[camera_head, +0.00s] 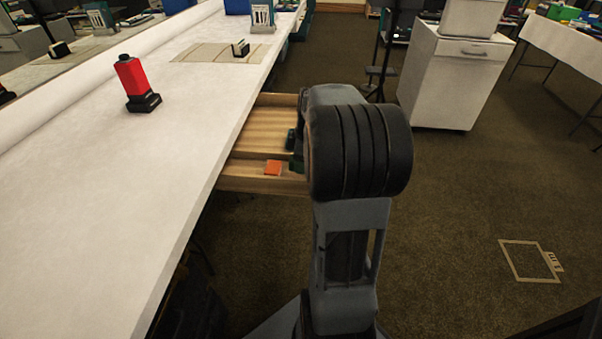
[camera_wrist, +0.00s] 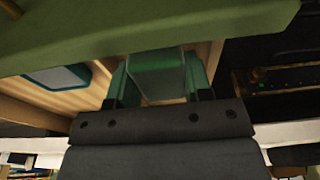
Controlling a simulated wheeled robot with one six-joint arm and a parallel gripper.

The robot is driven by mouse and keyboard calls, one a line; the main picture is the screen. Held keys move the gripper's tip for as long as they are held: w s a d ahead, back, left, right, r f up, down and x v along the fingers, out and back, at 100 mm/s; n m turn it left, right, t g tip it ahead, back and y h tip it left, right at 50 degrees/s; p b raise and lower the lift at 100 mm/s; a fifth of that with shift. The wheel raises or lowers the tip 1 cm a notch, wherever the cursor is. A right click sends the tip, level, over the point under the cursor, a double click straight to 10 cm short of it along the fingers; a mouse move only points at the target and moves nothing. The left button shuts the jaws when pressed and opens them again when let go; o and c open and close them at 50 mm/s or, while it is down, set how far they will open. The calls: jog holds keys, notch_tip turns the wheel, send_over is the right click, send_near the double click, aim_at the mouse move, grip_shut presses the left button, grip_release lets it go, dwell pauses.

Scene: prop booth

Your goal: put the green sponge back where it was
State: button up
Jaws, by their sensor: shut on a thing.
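The green sponge (camera_wrist: 160,72) is between the two green fingers of my gripper (camera_wrist: 158,84) in the wrist view, and the gripper is shut on it. Wood of the open drawer (camera_head: 265,126) shows behind and beside the sponge there. In the head view my gripper (camera_head: 294,142) is at the right part of the drawer, largely hidden behind my arm, and the sponge cannot be made out clearly. Whether the sponge touches the drawer floor cannot be told.
An orange block (camera_head: 273,167) is in the drawer's near part. A blue-rimmed pale thing (camera_wrist: 57,78) lies on wood in the wrist view. An olive-green board (camera_wrist: 150,25) crosses that view close by. A red bottle-like thing (camera_head: 132,82) stands on the white table (camera_head: 95,210).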

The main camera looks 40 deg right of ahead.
aim_at(301, 176)
jog(key=shift+w+d+f, duration=0.25)
jog(key=shift+w+f, duration=0.3)
jog(key=shift+f, duration=0.25)
jog(key=shift+w+d+f+b, duration=0.15)
jog(key=shift+f+b, duration=0.6)
jog(key=shift+f, duration=0.9)
